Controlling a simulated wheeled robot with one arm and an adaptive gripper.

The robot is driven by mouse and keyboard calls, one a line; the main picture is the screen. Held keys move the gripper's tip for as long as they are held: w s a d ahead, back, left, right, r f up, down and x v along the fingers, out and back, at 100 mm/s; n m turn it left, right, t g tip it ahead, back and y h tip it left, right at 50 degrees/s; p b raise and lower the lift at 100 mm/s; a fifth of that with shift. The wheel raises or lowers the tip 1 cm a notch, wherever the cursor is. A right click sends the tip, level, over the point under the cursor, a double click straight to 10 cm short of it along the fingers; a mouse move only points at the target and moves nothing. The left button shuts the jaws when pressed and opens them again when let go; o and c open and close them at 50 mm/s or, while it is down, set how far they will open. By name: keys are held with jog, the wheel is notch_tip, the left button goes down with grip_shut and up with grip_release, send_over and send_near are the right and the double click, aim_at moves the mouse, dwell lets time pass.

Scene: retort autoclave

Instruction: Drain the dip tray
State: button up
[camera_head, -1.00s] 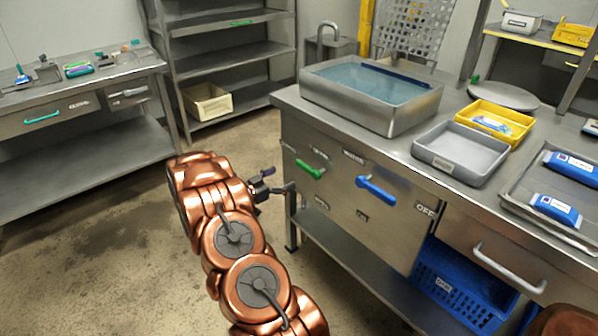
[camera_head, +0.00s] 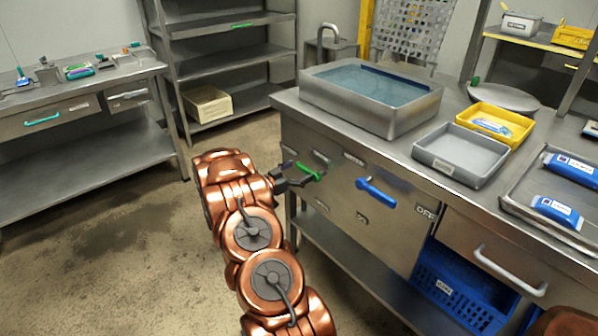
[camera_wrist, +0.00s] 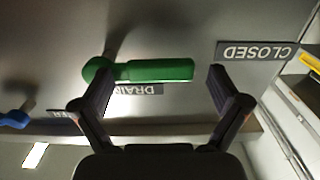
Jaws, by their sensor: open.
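The dip tray (camera_head: 345,110) is a steel basin full of bluish water on the bench top. Below it, on the bench's front panel, is a green lever (camera_head: 307,171). In the wrist view the green lever (camera_wrist: 150,71) lies level, beside a "DRAIN" label (camera_wrist: 138,90) and a "CLOSED" label (camera_wrist: 255,51), both upside down. My gripper (camera_head: 302,177) is at the lever; in the wrist view my gripper (camera_wrist: 160,92) is open, with one finger near each end of the lever. I cannot tell whether a finger touches it.
A blue lever (camera_head: 376,191) is on the same panel to the right. A grey tray (camera_head: 460,153), a yellow tray (camera_head: 510,113) and a tray with blue packs stand on the bench. A blue crate (camera_head: 462,290) sits below. The floor at left is clear.

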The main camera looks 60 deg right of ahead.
jog(key=shift+r, duration=0.15)
jog(key=c, duration=1.7)
